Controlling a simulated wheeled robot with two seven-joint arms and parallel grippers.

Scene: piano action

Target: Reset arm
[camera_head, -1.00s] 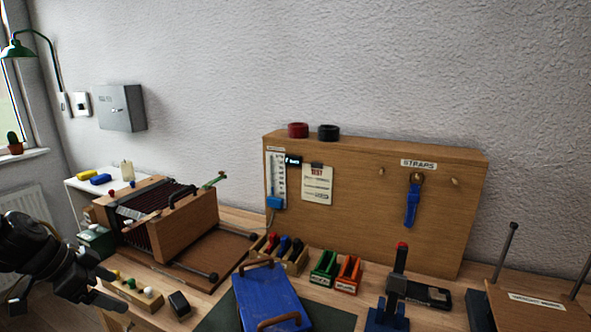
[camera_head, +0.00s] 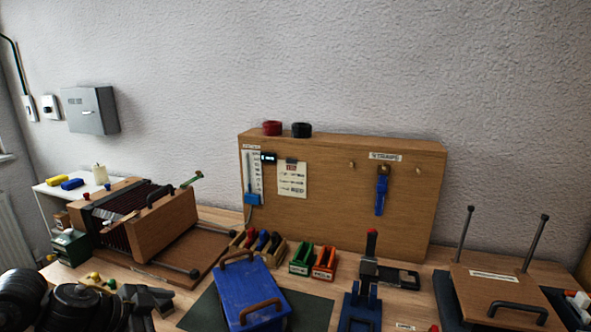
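My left gripper (camera_head: 150,300) is at the bottom left of the head view, over the front edge of the workbench, in front of the piano action model. It looks dark and blurred, and I cannot make out whether its fingers are apart. I see nothing clearly held in it. My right gripper is not in view. The piano action (camera_head: 165,222), a wooden frame with dark red inner parts and a black handle, sits on a wooden base on the bench.
A blue case (camera_head: 250,290) with brown handles lies on a dark green mat (camera_head: 312,312). Green (camera_head: 301,260) and orange (camera_head: 325,263) bins, a blue stand (camera_head: 361,308) and a wooden board with a black handle (camera_head: 505,296) stand rightward. A wooden strap panel (camera_head: 330,215) closes the back.

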